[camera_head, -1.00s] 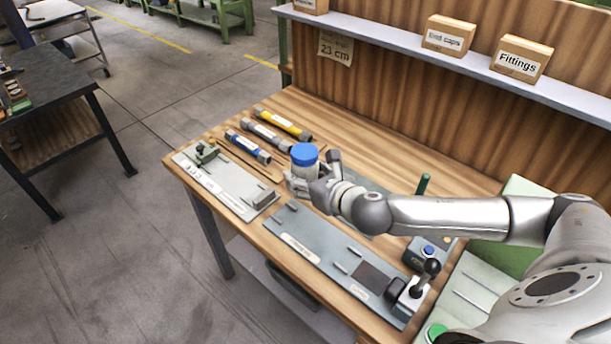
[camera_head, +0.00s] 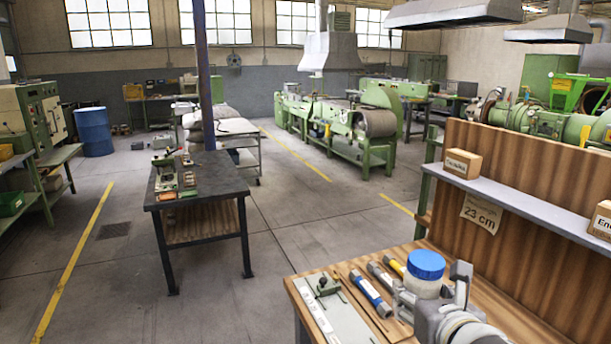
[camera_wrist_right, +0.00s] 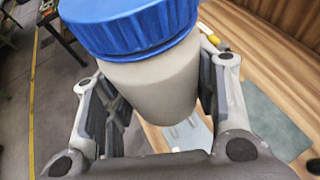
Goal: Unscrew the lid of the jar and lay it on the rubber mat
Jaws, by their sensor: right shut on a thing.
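A pale grey jar (camera_head: 422,288) with a ribbed blue lid (camera_head: 426,263) is at the bottom right of the head view. My right gripper (camera_head: 432,286) is shut on the jar's body. In the right wrist view the fingers press on both sides of the jar (camera_wrist_right: 150,85), below the lid (camera_wrist_right: 130,22). The lid sits on the jar, and the jar is held above the bench. A dark grey-green flat sheet (camera_wrist_right: 275,118) lies on the wood in the wrist view; it may be the rubber mat. My left gripper is not in view.
The wooden bench (camera_head: 510,325) holds a pale fixture plate (camera_head: 335,305), a blue-banded tool (camera_head: 370,293) and other bar-shaped tools by the jar. A shelf (camera_head: 530,205) with boxes runs along the back. A separate dark table (camera_head: 205,180) stands to the left across open floor.

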